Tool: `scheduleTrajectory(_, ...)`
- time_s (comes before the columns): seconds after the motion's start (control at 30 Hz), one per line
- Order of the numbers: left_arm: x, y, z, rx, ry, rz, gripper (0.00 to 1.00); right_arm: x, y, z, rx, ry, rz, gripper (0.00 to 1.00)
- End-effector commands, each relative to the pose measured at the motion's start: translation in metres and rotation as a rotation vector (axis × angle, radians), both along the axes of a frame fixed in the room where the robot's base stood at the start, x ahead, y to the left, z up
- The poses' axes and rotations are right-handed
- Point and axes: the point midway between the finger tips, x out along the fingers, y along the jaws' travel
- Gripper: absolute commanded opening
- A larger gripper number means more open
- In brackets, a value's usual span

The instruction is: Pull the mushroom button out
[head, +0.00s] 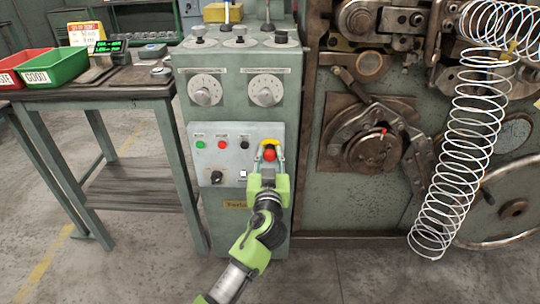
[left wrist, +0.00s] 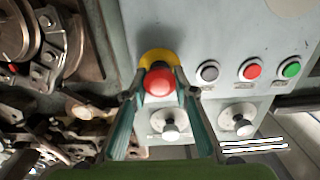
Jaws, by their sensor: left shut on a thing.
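The red mushroom button (head: 270,154) sits on a yellow base at the upper right of the light grey control panel (head: 230,133). In the left wrist view the button (left wrist: 159,82) is between the two fingers, with its yellow collar (left wrist: 157,57) behind it. My left gripper (head: 269,161) reaches up from below and is shut on the button, one finger on each side. In the left wrist view the fingertips (left wrist: 158,80) touch or nearly touch the sides of the red head. My right gripper is not in view.
Green (head: 200,144), red (head: 222,145) and black (head: 245,144) buttons sit left of the mushroom button, with a black knob (head: 216,177) below. Two dials (head: 205,90) are above. A wire spring (head: 462,150) and coiling machinery stand right. A side table (head: 95,94) with bins stands left.

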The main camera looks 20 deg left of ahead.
Motion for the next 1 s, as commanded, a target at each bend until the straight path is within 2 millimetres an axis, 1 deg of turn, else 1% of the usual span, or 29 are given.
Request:
scheduleTrajectory(0.1,-0.002,-0.001,-0.001,-0.001,0.002,-0.001,0.0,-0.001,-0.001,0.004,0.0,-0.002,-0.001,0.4)
scheduleTrajectory(0.33,-0.002,-0.002,-0.002,0.0,0.004,-0.001,0.0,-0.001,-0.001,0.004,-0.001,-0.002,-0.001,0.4)
scheduleTrajectory(0.37,-0.003,-0.002,-0.002,0.0,0.004,-0.001,0.28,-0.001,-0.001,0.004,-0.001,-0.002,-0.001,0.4)
scheduleTrajectory(0.4,-0.003,-0.002,-0.002,0.0,0.004,-0.001,0.39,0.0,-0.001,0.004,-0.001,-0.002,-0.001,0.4)
scheduleTrajectory(0.43,-0.002,-0.002,-0.002,-0.001,0.004,-0.001,0.42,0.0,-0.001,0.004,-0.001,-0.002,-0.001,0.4)
scheduleTrajectory(0.8,-0.004,-0.002,-0.001,-0.001,0.002,-0.001,0.42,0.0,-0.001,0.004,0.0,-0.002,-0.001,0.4)
scheduleTrajectory(0.87,-0.009,-0.003,-0.002,-0.002,0.002,-0.001,0.42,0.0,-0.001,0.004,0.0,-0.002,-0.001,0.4)
scheduleTrajectory(1.0,-0.028,-0.009,-0.002,-0.004,0.003,-0.001,0.42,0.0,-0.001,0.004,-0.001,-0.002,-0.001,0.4)
